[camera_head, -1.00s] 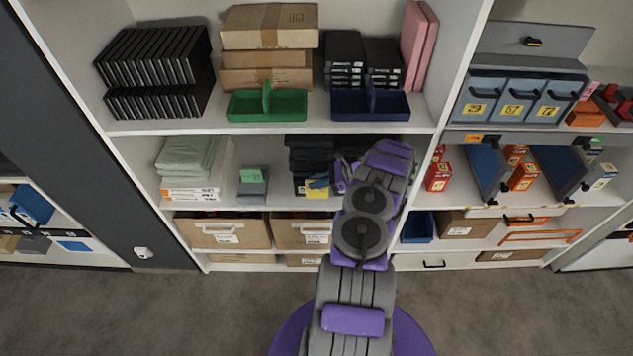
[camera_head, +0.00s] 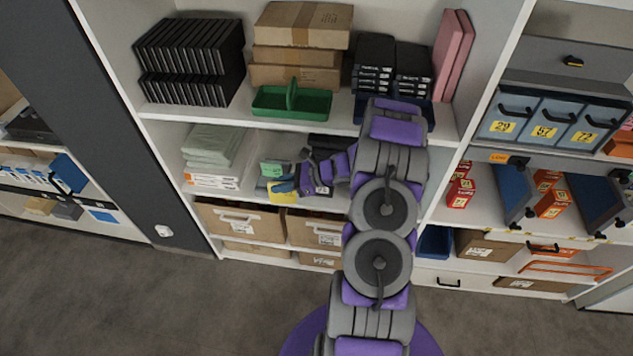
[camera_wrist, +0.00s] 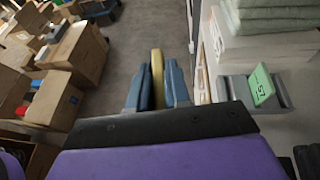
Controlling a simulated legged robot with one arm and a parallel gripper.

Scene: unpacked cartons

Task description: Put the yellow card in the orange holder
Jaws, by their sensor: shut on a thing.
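My gripper (camera_head: 287,188) is in front of the middle shelf in the head view, its blue fingers shut on the yellow card (camera_head: 274,198). In the wrist view the yellow card (camera_wrist: 157,68) stands on edge between the two blue fingers of my gripper (camera_wrist: 158,88). An orange block-like thing (camera_head: 618,147) at the right edge of the head view is partly cut off; I cannot tell for sure that it is the orange holder. No orange holder shows in the wrist view.
A grey holder with a green card (camera_wrist: 262,84) stands on the middle shelf beside my gripper. Stacked green cloths (camera_head: 208,145) lie to its left. A shelf upright separates this bay from the right one with grey-blue drawers (camera_head: 550,122). The floor in front is clear.

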